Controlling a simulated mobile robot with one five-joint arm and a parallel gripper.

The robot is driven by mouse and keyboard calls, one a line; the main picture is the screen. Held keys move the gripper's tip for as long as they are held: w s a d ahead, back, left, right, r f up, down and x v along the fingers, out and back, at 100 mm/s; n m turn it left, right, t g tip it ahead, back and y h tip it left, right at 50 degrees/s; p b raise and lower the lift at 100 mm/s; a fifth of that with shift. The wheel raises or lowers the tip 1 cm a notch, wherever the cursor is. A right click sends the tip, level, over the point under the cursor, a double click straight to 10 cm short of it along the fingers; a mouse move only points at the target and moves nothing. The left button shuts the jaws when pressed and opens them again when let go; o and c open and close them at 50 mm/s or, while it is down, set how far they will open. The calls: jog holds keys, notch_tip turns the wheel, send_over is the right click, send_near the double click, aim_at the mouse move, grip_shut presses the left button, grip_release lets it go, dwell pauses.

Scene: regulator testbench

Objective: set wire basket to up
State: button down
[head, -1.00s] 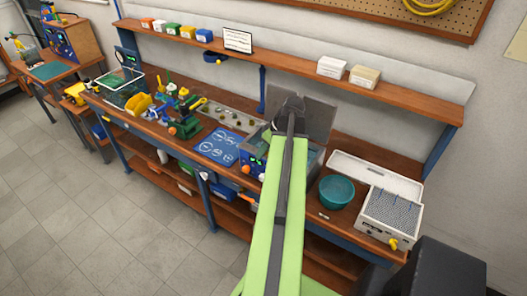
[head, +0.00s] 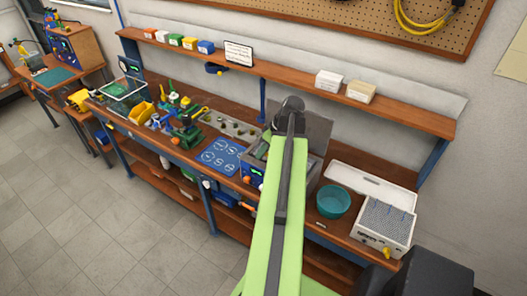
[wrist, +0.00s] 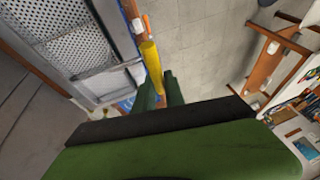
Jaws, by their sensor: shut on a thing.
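The wire basket (wrist: 88,42) shows as a grey metal mesh at the upper left of the wrist view, with a pale metal bar along its side. A yellow handle (wrist: 152,65) stands at the basket's side. My gripper (wrist: 160,90), with dark green fingers, is shut on the yellow handle; the exact contact is partly hidden by the gripper body. In the head view, the bath unit (head: 252,173) with a blue front panel stands behind my green arm, its grey lid (head: 313,128) raised. My arm hides the basket and the gripper there.
A teal tub (head: 334,202) and a white box with a dotted top (head: 383,218) stand right of the unit. A blue mat (head: 222,155) and green-and-yellow fixtures (head: 187,130) lie to the left. A shelf (head: 290,82) runs above the bench. The floor (head: 110,210) in front is clear.

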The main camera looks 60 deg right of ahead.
jog(key=c, duration=1.4)
grip_release()
jog(key=p+v, duration=0.6)
jog(key=v, duration=0.1)
jog(key=shift+r+p, duration=0.25)
jog(key=shift+p, duration=0.1)
jog(key=shift+s, duration=0.1)
